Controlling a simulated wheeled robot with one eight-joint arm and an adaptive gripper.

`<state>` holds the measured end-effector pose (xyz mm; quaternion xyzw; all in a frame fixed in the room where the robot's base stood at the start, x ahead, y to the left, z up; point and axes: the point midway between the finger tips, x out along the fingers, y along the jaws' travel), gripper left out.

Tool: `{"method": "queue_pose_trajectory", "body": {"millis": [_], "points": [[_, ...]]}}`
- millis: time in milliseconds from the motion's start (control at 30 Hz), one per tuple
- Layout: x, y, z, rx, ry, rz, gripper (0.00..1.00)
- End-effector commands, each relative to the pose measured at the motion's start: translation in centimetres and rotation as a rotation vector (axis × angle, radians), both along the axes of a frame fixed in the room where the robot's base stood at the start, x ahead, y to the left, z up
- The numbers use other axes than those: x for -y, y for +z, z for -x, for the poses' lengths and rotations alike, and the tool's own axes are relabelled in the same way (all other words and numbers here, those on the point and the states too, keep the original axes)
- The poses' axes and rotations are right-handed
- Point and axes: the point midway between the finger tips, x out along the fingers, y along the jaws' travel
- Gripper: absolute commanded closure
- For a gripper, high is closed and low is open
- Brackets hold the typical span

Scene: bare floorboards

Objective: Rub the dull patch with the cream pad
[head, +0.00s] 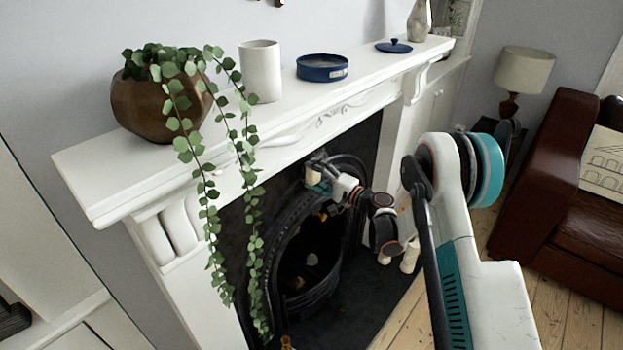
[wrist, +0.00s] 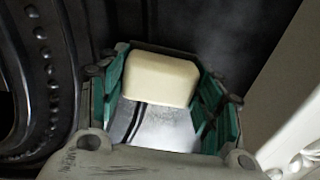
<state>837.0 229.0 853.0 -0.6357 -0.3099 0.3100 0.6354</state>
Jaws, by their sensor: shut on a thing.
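The cream pad (wrist: 160,80) is a pale block with rounded edges, held between the teal fingers of my gripper (wrist: 160,92) in the wrist view. In the head view my gripper (head: 319,178) is at the upper part of the fireplace, with the small cream pad (head: 313,174) at its tip. The pad is close to the dark fireplace surround; I cannot tell whether it touches. A hazy, paler area (wrist: 222,32) shows on the dark surface beyond the pad in the wrist view and may be the dull patch. In the head view I cannot make the patch out.
The white mantelpiece (head: 290,117) overhangs my gripper. It bears a trailing plant in a brown pot (head: 158,105), a white cup (head: 260,70), a blue dish (head: 322,68) and a blue lid (head: 394,47). The black arched grate (head: 270,262) is below left. A sofa (head: 565,195) stands right.

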Motion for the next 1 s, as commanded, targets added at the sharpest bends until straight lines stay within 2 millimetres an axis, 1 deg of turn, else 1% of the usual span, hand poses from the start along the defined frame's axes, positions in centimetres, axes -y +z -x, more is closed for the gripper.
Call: {"method": "queue_pose_trajectory", "body": {"millis": [100, 367, 700, 1000], "points": [[0.5, 0.0, -0.6, 0.000, 0.001, 0.000, 0.59], [1.0, 0.0, -1.3, 0.000, 0.000, 0.000, 0.59], [2.4, 0.0, -3.5, 0.000, 0.001, 0.000, 0.59], [3.1, 0.0, -4.4, 0.000, 0.000, 0.000, 0.59]]}}
